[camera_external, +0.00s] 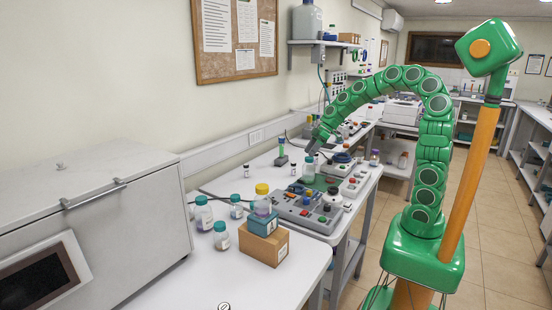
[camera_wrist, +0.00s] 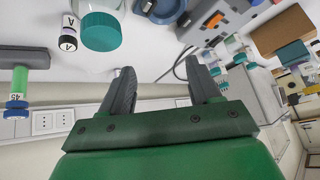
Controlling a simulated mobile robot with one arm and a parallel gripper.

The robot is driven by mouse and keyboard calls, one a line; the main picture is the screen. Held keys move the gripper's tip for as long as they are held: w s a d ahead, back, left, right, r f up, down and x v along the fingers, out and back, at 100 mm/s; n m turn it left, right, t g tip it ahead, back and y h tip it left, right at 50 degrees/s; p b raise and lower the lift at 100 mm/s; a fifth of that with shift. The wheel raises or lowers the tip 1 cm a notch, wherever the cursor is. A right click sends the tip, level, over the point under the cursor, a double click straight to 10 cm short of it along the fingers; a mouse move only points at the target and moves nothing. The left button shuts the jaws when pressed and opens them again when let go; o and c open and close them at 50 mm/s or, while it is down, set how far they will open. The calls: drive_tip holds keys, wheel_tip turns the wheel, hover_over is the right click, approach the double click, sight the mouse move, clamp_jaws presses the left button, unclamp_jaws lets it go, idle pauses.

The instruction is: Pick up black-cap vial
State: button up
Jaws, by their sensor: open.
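A small black-cap vial (camera_wrist: 69,24) with a pale label shows at the upper left of the wrist view, close beside a large teal-capped jar (camera_wrist: 101,29). In the external view a small dark-capped vial (camera_external: 293,170) stands on the white bench, left of a teal-capped jar (camera_external: 308,172). Another small dark-capped vial (camera_external: 246,171) stands further left. My gripper (camera_external: 312,148) is just above and beside the jar. In the wrist view my gripper (camera_wrist: 157,62) has its two dark fingers apart with nothing between them. The vial is outside the fingers, to their left.
A green stand (camera_external: 282,152) is left of the gripper. A grey control panel (camera_external: 305,208) with coloured buttons lies in front. A cardboard box (camera_external: 263,246) bears a teal block and a yellow-capped bottle. Several teal-capped jars stand left of it. The wall is close behind.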

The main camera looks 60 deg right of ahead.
drive_tip(key=w+d+f+t, duration=0.2)
drive_tip(key=w+d+f, duration=0.1)
drive_tip(key=w+d, duration=0.45)
approach(294, 163)
drive_tip(key=x, duration=0.4)
drive_tip(key=shift+w+a+f, duration=0.1)
drive_tip(key=shift+a+f, duration=0.1)
drive_tip(key=shift+a, duration=0.05)
drive_tip(key=shift+w+a+f, duration=0.1)
drive_tip(key=shift+w+f, duration=0.1)
drive_tip(key=shift+f, duration=0.25)
drive_tip(key=shift+x, duration=3.55)
drive_tip(key=c, duration=1.1)
